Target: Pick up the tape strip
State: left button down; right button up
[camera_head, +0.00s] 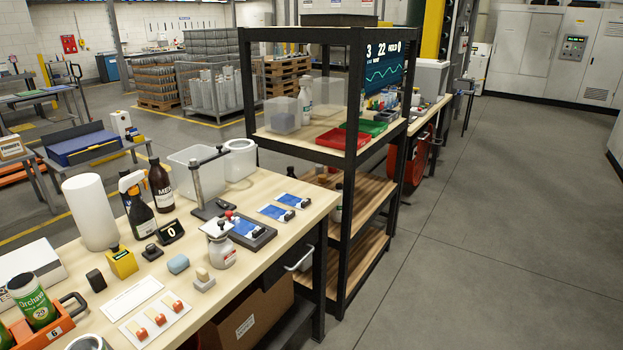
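No gripper of mine shows in the head view. I cannot tell for sure which item is the tape strip. A flat white strip (132,298) lies on the wooden workbench (290,225), near its front left. Just in front of it is a white card (134,333) bearing three red-and-cream pieces (156,317). Several blue rectangular sheets lie farther right, one (273,211) near a black clip-like piece. None of these is held.
A green can (38,306) sits in an orange carrier (54,331) at the lower left. A spray bottle (140,210), a brown bottle (161,187) and a white roll (90,212) stand behind. A black shelf (347,200) stands right of the bench; floor beyond is clear.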

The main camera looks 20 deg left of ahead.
aim_at(177, 306)
jog(key=u, duration=1.55)
jog(key=i+j, duration=0.1)
jog(key=j, duration=0.3)
